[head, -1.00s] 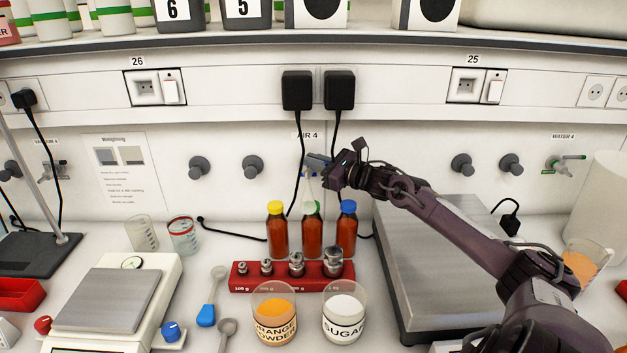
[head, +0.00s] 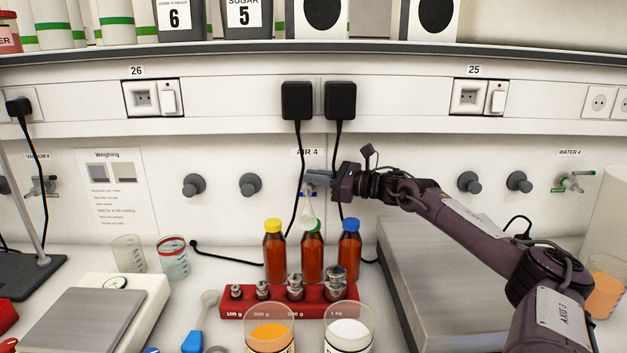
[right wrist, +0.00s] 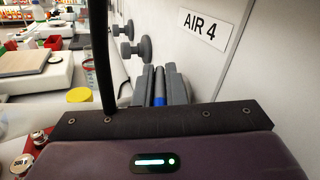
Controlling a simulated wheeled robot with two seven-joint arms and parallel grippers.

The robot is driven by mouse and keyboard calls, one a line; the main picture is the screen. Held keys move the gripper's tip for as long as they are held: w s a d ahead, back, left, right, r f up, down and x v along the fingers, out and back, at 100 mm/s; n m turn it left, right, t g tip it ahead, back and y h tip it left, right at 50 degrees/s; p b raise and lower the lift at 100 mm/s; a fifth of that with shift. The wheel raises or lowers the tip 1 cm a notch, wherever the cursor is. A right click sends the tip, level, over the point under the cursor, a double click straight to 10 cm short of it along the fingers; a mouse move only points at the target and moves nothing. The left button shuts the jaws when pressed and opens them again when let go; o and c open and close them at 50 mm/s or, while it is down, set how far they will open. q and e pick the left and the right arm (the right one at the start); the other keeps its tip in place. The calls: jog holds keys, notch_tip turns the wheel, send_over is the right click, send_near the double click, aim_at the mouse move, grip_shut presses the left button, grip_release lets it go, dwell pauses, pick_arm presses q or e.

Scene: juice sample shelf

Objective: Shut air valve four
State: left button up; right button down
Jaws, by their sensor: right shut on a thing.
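The air valve four (head: 308,194) is on the back wall under the AIR 4 label (head: 307,152), with a blue part and a pale spout pointing down. My right gripper (head: 317,179) reaches it from the right and is shut on its handle. In the right wrist view the grey fingers (right wrist: 159,84) stand on both sides of a dark handle with a blue part (right wrist: 159,101). The fingers hide most of the handle, so its exact angle is hard to tell. My left gripper is not in view.
Three brown bottles (head: 312,258) stand just below the valve, behind a red weight block (head: 265,303). Black cables (head: 296,175) hang from two plugs close to the gripper. Grey knobs (head: 250,184) sit on the wall to the left. A large scale (head: 430,280) is below my right arm.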

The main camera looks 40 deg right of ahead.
jog(key=c, duration=1.5)
grip_release()
jog(key=shift+r, duration=0.1)
jog(key=shift+s, duration=0.15)
jog(key=shift+s+d+f+b, duration=0.3)
jog(key=shift+s, duration=0.2)
jog(key=shift+v, duration=0.85)
jog(key=shift+r+p+v, duration=0.1)
jog(key=shift+p+v, duration=0.1)
jog(key=shift+v, duration=1)
jog(key=shift+r+p+v, duration=0.15)
jog(key=shift+p+v, duration=0.05)
jog(key=shift+v, duration=0.95)
